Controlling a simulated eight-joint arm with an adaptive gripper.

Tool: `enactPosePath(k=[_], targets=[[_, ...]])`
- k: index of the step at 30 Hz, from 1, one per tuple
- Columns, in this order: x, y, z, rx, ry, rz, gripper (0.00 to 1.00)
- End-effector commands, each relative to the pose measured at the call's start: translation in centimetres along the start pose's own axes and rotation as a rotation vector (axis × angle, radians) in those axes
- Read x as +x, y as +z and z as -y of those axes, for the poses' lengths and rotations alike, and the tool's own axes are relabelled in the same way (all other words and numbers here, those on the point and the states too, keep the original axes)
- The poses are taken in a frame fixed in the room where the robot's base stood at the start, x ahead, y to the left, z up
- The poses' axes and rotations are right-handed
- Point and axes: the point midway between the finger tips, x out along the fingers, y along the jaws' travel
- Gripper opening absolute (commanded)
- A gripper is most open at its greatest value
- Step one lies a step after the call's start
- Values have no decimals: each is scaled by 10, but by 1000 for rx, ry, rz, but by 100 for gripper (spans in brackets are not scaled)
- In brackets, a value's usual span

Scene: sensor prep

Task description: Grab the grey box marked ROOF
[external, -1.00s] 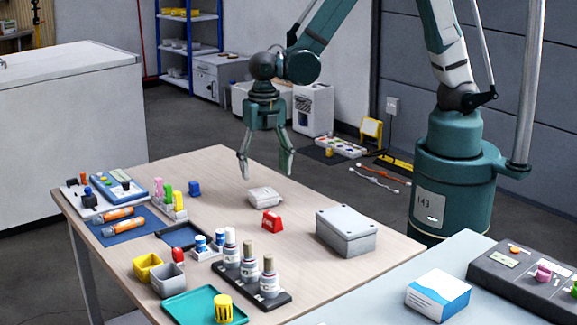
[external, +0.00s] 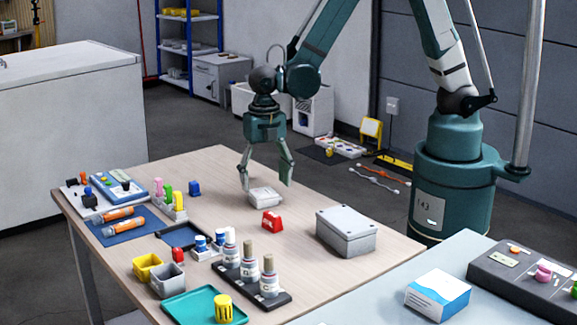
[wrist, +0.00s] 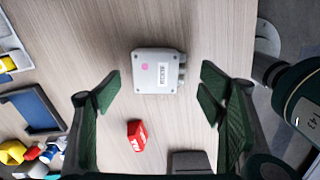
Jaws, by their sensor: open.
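A small light grey box (external: 265,197) lies on the wooden table below my gripper. In the wrist view this box (wrist: 155,70) shows a pink dot and a white label whose lettering is too small to read surely. A larger grey lidded box (external: 346,229) stands farther right on the table; no marking on it is readable. My gripper (external: 266,183) points down with its fingers apart and empty, above the small box. In the wrist view my gripper (wrist: 160,94) has one finger on each side, and the small box sits slightly beyond the line between the fingertips.
A red block (external: 272,221) lies close to the small box, on the near side. Bare table surrounds the small box.

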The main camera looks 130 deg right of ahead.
Motion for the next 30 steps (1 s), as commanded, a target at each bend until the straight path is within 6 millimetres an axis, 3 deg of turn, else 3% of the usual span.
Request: enactPosePath(k=[4,11,30], targets=[[20,2,0,0,0,0,69],[36,2,-1,0,0,0,69],[38,1,0,0,0,0,67]])
